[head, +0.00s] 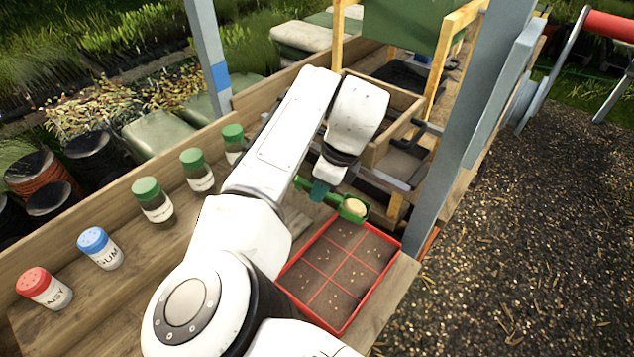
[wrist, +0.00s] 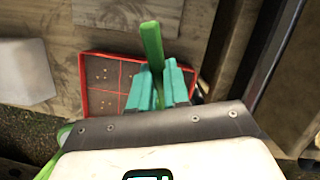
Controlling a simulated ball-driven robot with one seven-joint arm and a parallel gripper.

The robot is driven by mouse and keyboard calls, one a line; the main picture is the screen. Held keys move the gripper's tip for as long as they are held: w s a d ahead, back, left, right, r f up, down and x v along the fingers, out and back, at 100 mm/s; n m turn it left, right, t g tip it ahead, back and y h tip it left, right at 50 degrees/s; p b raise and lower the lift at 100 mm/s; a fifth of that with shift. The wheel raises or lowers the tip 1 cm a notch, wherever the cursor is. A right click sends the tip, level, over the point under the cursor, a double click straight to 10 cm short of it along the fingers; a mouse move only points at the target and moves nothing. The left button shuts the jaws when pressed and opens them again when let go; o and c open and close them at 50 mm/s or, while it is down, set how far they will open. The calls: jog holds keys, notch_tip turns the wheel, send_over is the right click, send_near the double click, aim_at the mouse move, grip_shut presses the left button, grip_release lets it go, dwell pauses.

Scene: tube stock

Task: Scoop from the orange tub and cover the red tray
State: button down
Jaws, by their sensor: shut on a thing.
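My gripper (head: 319,190) is shut on a green scoop (head: 354,209), with its teal fingers around the handle. The scoop is just above the far edge of the red tray (head: 371,289), and a pale tan load shows in its bowl. The tray is divided by red lines and holds dark soil with scattered pale specks. In the wrist view, the green handle (wrist: 152,45) stands between the teal fingers (wrist: 158,88), and the tray (wrist: 84,90) lies beyond them. I cannot clearly make out the orange tub in either view.
Green-capped jars (head: 152,200), a blue-capped jar (head: 100,248) and a red-capped jar (head: 44,287) line the bench's left side. A grey post (head: 470,130) rises right of the tray. A wooden box (head: 398,102) stands behind my gripper. The bench edge is close to the tray's right.

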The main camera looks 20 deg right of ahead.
aim_at(336, 197)
jog(key=shift+d+f+t+y+b, duration=0.3)
jog(key=shift+f+t+y+b, duration=0.1)
jog(key=shift+y+b, duration=0.3)
jog(key=shift+s+d+t+y+b, duration=0.3)
jog(key=shift+t+y+b, duration=0.15)
jog(key=shift+b, duration=0.55)
jog(key=shift+s+d+t+y+p, duration=0.15)
jog(key=shift+d+t+y+p, duration=0.1)
jog(key=shift+y+p, duration=0.1)
jog(key=shift+s+d+f+y, duration=0.1)
jog(key=shift+s+f+y, duration=0.15)
jog(key=shift+y, duration=0.15)
jog(key=shift+t, duration=0.3)
jog(key=shift+d+t+y, duration=0.1)
jog(key=shift+t+y, duration=0.5)
jog(key=shift+y, duration=0.4)
jog(key=shift+s+d+r+p, duration=0.15)
jog(key=shift+r+p, duration=0.25)
jog(key=shift+s+d+r+p, duration=0.1)
jog(key=shift+d+r+p, duration=0.05)
jog(key=shift+r+p, duration=0.25)
